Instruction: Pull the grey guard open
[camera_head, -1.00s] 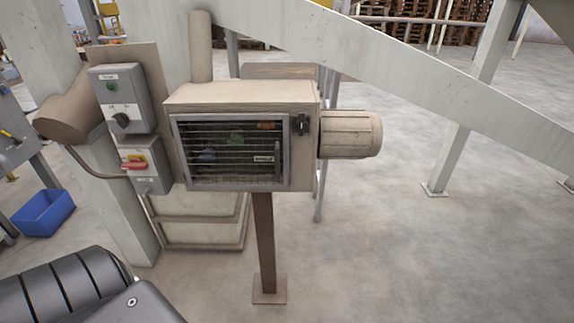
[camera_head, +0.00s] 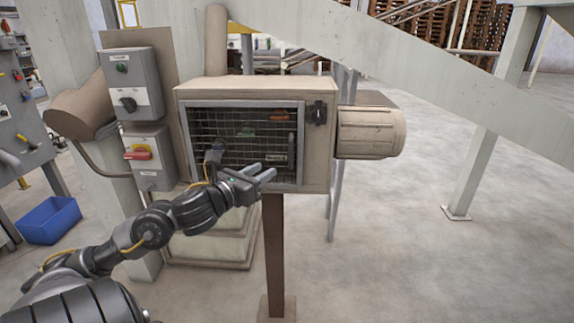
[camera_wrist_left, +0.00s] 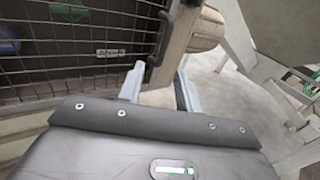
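The grey guard (camera_head: 240,104) is a framed wire mesh on the front of a beige box, and it looks shut. A dark vertical handle (camera_head: 291,150) is at its right side. The handle (camera_wrist_left: 157,42) and mesh (camera_wrist_left: 60,62) also show in the left wrist view. My left gripper (camera_head: 270,173) is in front of the guard's lower right part, just below the handle. In the left wrist view its two fingers (camera_wrist_left: 160,80) are apart with nothing held between them. The handle appears beyond the fingertips, nearer the left finger; I cannot tell any contact. My right gripper is out of view.
A black latch-like part (camera_head: 318,112) is on the box right of the guard. A beige motor (camera_head: 370,132) sticks out right. Switch boxes (camera_head: 130,85) stand left. A post (camera_head: 273,250) supports the box. A sloping beam (camera_head: 400,60) crosses above; floor at right is clear.

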